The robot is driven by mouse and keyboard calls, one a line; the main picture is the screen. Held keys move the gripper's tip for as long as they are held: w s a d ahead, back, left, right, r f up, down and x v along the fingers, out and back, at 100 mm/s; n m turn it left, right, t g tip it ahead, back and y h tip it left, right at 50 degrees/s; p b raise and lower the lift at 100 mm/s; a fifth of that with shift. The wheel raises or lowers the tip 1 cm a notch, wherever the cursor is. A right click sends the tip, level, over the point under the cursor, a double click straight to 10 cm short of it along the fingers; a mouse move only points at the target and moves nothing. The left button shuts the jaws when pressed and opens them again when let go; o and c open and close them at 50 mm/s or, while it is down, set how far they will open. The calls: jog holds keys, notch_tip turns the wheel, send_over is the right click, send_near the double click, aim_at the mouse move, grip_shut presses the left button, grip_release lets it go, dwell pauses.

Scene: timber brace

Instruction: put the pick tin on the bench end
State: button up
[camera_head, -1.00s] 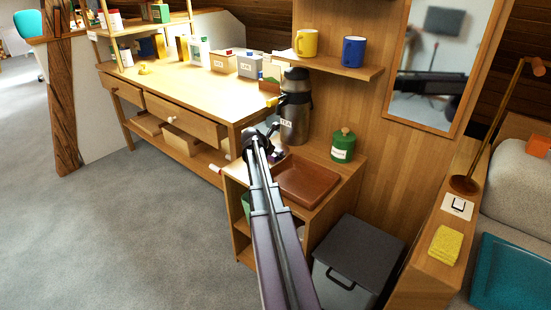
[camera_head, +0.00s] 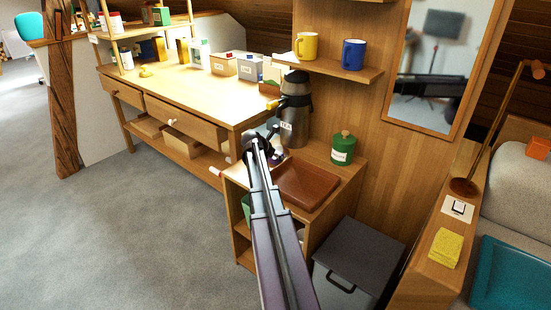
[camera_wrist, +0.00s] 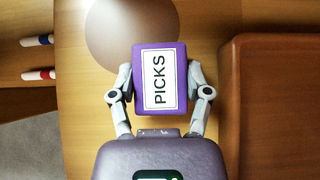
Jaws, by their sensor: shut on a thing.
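The pick tin, a purple box with a white label reading PICKS (camera_wrist: 158,82), sits between my two fingers in the wrist view. My gripper (camera_wrist: 160,88) is shut on it from both sides. In the head view my gripper (camera_head: 264,152) is over the low wooden cabinet, left of the brown tray (camera_head: 306,181) and in front of the steel tea flask (camera_head: 293,125). The tin is hard to make out there behind my arm. The wooden bench (camera_head: 190,88) stands beyond, its right end close to the flask and my gripper.
Labelled boxes (camera_head: 250,68) stand along the bench's back. A green canister (camera_head: 343,148) stands right of the flask. A shelf with a yellow mug (camera_head: 306,46) and a blue mug (camera_head: 353,54) hangs above. The bench's front top is mostly clear.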

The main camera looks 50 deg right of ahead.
jog(key=shift+r, duration=0.15)
jog(key=shift+s+a+r+p, duration=0.2)
jog(key=shift+r+p, duration=0.2)
jog(key=shift+p, duration=0.15)
notch_tip(320, 180, up, 6)
jog(key=p, duration=0.6)
jog(key=shift+w, duration=0.1)
jog(key=s+a, duration=1.3)
jog(key=a, duration=0.1)
jog(key=shift+s+f, duration=0.1)
jog(key=shift+s, duration=0.25)
notch_tip(320, 180, up, 25)
jog(key=p, duration=2.5)
jog(key=shift+r, duration=0.2)
